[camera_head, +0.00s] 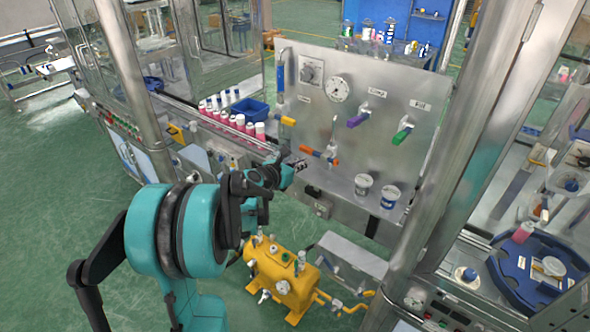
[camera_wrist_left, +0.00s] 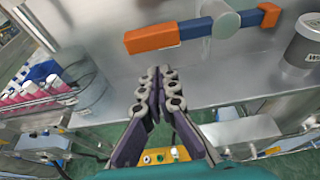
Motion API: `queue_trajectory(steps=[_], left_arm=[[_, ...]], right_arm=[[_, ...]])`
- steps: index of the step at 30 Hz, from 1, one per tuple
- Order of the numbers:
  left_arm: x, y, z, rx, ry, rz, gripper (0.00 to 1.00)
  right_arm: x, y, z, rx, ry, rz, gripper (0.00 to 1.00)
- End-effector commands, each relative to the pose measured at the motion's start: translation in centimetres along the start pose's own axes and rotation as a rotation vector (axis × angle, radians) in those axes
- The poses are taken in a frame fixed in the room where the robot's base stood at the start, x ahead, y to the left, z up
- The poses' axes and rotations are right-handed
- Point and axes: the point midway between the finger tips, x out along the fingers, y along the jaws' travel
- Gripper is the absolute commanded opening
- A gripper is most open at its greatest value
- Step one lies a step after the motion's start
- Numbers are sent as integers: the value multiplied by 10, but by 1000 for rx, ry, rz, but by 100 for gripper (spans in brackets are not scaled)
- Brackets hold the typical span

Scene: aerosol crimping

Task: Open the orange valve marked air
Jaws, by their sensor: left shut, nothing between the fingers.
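An orange valve handle (camera_head: 313,152) sits low on the steel panel (camera_head: 395,80), left of the two pots. In the left wrist view the orange lever (camera_wrist_left: 153,38) lies nearly horizontal, with a grey hub and a blue and orange part (camera_wrist_left: 240,20) to its right. Its marking cannot be read. A yellow-orange handle (camera_head: 286,120) is higher at the left. My left gripper (camera_head: 299,164) is just below and left of the orange handle. In the left wrist view its fingers (camera_wrist_left: 159,91) are shut and empty, apart from the lever. My right gripper is out of view.
A purple handle (camera_head: 359,118), a green handle (camera_head: 403,134) and a gauge (camera_head: 337,88) are on the panel. Two pots (camera_head: 363,184) (camera_head: 390,196) stand on the ledge. A yellow tank (camera_head: 282,280) is below. A steel post (camera_head: 465,150) rises at the right.

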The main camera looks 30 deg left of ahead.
Motion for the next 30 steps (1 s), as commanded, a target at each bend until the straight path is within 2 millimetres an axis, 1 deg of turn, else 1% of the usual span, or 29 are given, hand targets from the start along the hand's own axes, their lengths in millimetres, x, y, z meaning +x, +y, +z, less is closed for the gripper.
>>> queue_trajectory(steps=[1, 6, 21, 30], left_arm=[[-4, 0, 9, 0, 0, 0, 0], [-8, 0, 20, 1, 0, 0, 0], [-9, 0, 23, 7, 0, 2, 0], [-11, 1, 29, 94, 0, 32, 0]], right_arm=[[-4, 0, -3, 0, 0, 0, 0], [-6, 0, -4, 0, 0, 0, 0], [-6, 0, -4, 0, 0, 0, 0], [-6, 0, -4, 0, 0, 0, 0]])
